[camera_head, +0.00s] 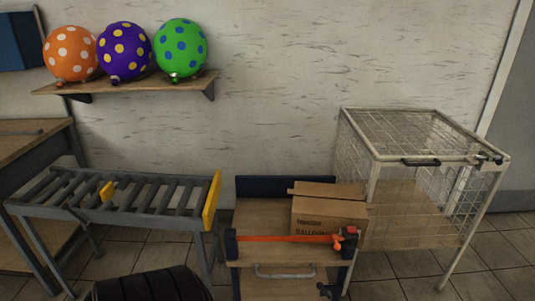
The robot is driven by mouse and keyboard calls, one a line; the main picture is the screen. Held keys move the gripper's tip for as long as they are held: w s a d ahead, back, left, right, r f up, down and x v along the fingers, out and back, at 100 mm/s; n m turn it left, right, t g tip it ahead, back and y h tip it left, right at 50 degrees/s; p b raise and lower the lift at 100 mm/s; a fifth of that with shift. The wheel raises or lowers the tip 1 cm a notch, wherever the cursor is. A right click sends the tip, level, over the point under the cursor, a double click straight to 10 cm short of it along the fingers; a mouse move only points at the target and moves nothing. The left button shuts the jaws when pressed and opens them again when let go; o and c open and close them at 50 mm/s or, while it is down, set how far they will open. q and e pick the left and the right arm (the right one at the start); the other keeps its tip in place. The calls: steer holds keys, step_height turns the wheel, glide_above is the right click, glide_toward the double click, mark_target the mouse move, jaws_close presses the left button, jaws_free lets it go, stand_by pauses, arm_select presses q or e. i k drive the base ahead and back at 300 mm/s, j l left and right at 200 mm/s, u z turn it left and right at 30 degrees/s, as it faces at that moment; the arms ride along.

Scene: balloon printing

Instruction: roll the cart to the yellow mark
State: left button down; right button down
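A wooden cart (270,215) stands at the bottom centre, with a dark blue back panel (285,186) and a grey handle (285,273) on its front. A cardboard box (328,214) sits on it, behind an orange strap (285,239) that runs across the front to a red and black buckle. The cart's wheels are out of view. I see no yellow mark on the visible floor. Yellow shows on the end plate (212,201) of the roller conveyor and on a small piece (107,191) on its rollers. Neither of my grippers is in view.
The roller conveyor (75,185) stands left of the cart. A wire cage (420,180) on legs stands close on its right. A wall shelf (130,83) holds three dotted balloons. A dark ridged object (150,285) shows at the bottom edge. Tiled floor (510,270) is bare at lower right.

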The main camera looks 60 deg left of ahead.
mark_target(275, 269)
steer(key=u, duration=1.6)
